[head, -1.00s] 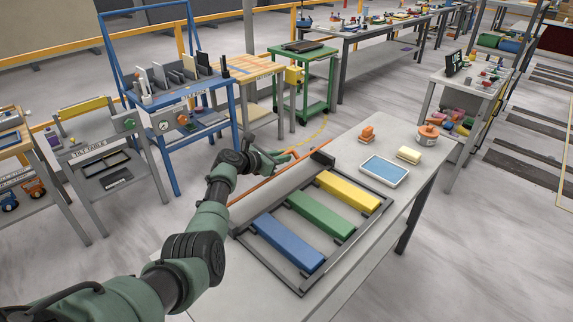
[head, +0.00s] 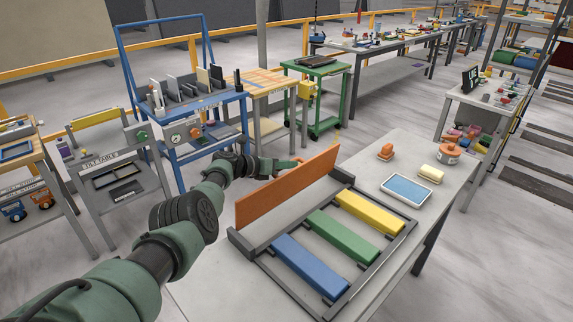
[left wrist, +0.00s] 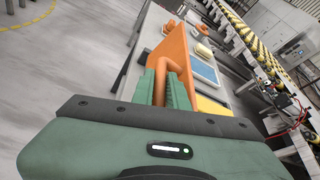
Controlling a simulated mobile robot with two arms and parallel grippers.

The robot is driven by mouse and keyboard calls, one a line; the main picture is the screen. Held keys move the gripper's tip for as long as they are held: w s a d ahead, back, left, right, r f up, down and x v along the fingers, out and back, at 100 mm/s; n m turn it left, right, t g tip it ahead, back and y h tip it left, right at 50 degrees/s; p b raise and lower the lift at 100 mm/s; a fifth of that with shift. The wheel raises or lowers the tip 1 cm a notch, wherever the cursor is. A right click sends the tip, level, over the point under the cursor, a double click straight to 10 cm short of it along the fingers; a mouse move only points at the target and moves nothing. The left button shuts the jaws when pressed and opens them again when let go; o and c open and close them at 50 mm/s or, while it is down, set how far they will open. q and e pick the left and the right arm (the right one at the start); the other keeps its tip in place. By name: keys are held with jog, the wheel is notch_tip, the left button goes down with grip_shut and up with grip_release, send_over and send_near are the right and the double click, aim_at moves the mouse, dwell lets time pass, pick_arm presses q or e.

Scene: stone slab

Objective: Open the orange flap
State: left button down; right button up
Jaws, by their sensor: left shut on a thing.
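The orange flap (head: 285,190) stands raised and roughly upright along the back edge of a dark frame (head: 258,254) on the table, its broad face showing in the head view. My left gripper (head: 290,164) is behind the flap near its upper edge, partly hidden by it. In the left wrist view the green fingers (left wrist: 161,88) are shut on the flap's orange handle, and the flap (left wrist: 176,47) stretches away beyond them. My right gripper is in neither view.
Inside the frame lie a blue block (head: 309,266), a green block (head: 342,237) and a yellow block (head: 370,211). Beyond are a blue-topped tray (head: 406,189), a yellow sponge-like piece (head: 431,173) and an orange piece (head: 386,151). A blue-framed rack (head: 205,103) stands behind at left.

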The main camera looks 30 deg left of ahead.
pick_arm(q)
jog(key=shift+a+f, duration=0.1)
jog(key=shift+a, duration=0.05)
jog(key=shift+w+a+f, duration=0.1)
jog(key=shift+a+f, duration=0.05)
jog(key=shift+a, duration=0.15)
dwell(0.3)
jog(key=c, duration=1.7)
grip_release()
